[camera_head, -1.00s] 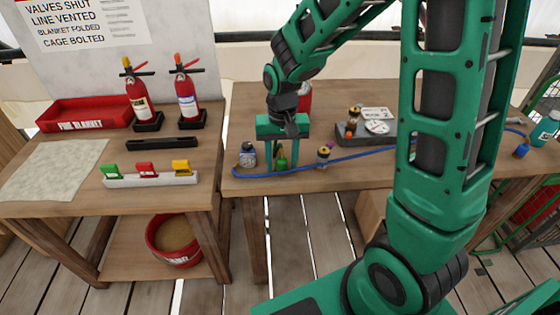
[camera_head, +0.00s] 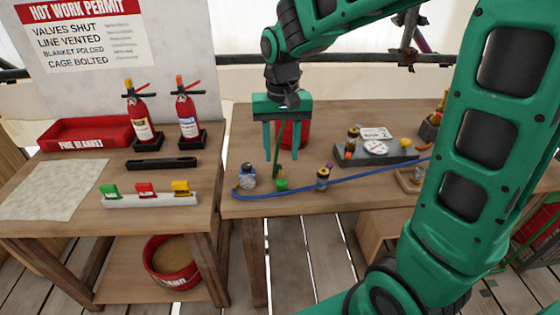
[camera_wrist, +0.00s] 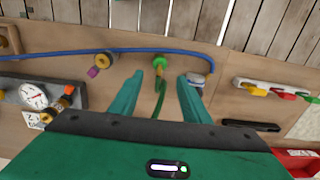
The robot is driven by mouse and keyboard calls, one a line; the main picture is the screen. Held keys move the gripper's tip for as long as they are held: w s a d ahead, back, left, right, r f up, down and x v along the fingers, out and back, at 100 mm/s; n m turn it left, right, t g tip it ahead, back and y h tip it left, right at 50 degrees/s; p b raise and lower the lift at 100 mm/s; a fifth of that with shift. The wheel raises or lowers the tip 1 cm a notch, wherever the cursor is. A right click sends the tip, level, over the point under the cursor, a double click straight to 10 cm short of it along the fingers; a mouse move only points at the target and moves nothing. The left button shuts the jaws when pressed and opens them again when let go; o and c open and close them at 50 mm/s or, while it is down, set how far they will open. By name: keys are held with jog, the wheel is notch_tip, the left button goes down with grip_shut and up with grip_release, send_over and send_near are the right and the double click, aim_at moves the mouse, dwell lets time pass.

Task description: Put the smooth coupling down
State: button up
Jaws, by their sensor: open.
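A blue hose (camera_head: 345,184) runs along the front of these pieces. A grey block with a gauge (camera_head: 376,148) and another brass piece stand right. A red container (camera_head: 294,133) is behind my gripper. The left table holds a clip rack (camera_head: 150,200) and extinguishers (camera_head: 140,118).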

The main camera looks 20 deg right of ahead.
jog(key=shift+s+d+r, duration=0.1)
jog(key=shift+d+r, duration=0.05)
jog(key=shift+r, duration=0.15)
jog(key=s+d+m, duration=0.1)
jog(key=s+d, duration=0.7)
jog(key=s, duration=0.3)
jog(key=s+d+m, duration=0.1)
jog(key=s+d, duration=0.8)
jog(key=s, duration=0.3)
jog(key=shift+s+f+m, duration=0.2)
jog(key=shift+f+m, duration=0.1)
jog(key=shift+m, duration=0.1)
jog(key=shift+w+f, duration=0.25)
jog(key=shift+w, duration=0.4)
